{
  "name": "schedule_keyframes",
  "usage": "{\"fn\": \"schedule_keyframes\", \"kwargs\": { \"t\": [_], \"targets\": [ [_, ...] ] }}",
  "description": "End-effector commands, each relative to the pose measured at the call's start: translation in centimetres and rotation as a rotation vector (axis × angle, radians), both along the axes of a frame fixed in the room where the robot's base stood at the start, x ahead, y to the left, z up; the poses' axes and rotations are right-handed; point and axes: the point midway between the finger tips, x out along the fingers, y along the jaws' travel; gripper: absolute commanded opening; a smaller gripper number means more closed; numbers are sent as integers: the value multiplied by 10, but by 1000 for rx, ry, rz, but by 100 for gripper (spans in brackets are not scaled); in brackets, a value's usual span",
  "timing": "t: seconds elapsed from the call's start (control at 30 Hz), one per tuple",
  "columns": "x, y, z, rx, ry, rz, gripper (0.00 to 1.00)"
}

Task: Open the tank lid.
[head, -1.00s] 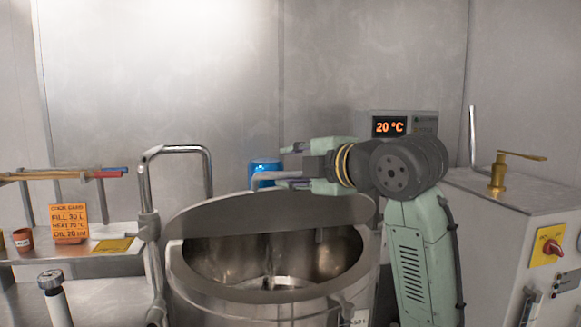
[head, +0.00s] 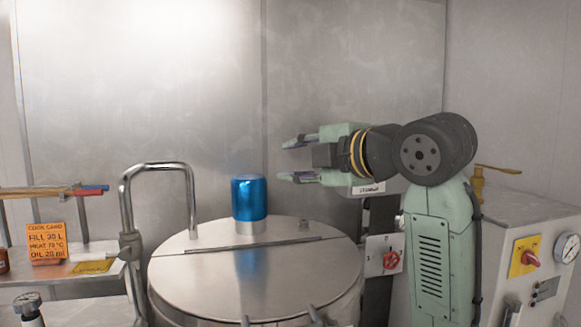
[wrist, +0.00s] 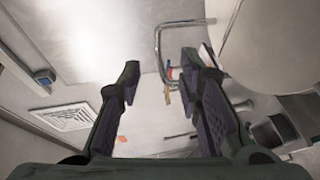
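The tank lid (head: 200,285) lies flat and shut over the round steel tank in the head view. A hinge line crosses it, with a fixed rear part (head: 290,228) behind. Small metal fittings show at its front edge, cut off by the frame. My gripper (head: 285,160) is above and behind the lid, to the right of the blue cylinder, pointing left. It touches nothing. In the wrist view my gripper (wrist: 160,75) has its fingers wide apart with nothing between them. A large pale round surface at upper right there may be the lid.
A blue cylinder (head: 249,198) stands on the lid's rear part. A bent steel pipe (head: 125,205) rises at the left. A control box with a red switch (head: 532,258) and a gauge (head: 567,247) is at the right. The air above the lid is free.

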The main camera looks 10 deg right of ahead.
Motion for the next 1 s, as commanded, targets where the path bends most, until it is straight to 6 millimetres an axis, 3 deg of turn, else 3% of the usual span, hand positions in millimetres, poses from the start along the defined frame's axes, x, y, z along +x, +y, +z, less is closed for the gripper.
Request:
{"fn": "schedule_keyframes", "kwargs": {
  "t": [0.57,1.0],
  "targets": [
    [-22,-16,28,-1,2,-1,32],
    [-25,-17,31,0,1,2,32]
  ]
}}
